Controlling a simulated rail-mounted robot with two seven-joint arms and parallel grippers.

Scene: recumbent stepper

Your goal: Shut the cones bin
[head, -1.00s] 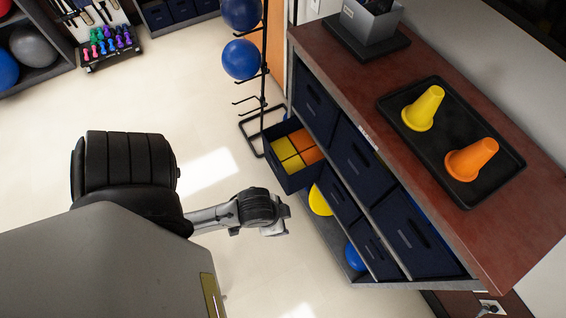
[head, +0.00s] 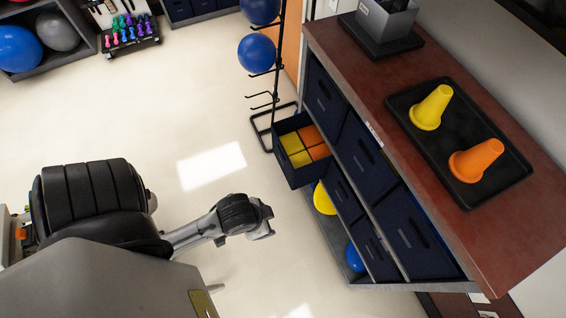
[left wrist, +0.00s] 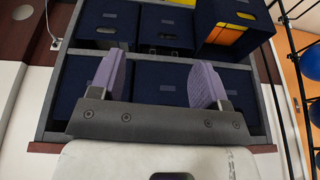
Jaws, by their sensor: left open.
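The cones bin (head: 299,171) is a dark navy box pulled out of the shelf unit, with yellow and orange contents showing in its open top. In the left wrist view the pulled-out bin (left wrist: 232,42) is at the upper right, with yellow and orange inside. My left gripper (head: 268,226) is empty, in free space in front of the shelf unit, below and left of the bin in the head view and apart from it. In the left wrist view its purple-padded fingers (left wrist: 158,80) are wide apart. My right gripper is not in view.
The shelf unit (head: 377,198) holds several other navy bins, pushed in. A black tray (head: 484,193) with a yellow cone (head: 431,108) and an orange cone (head: 476,160) lies on top. A ball rack (head: 278,60) stands just beyond the bin. Floor before the unit is clear.

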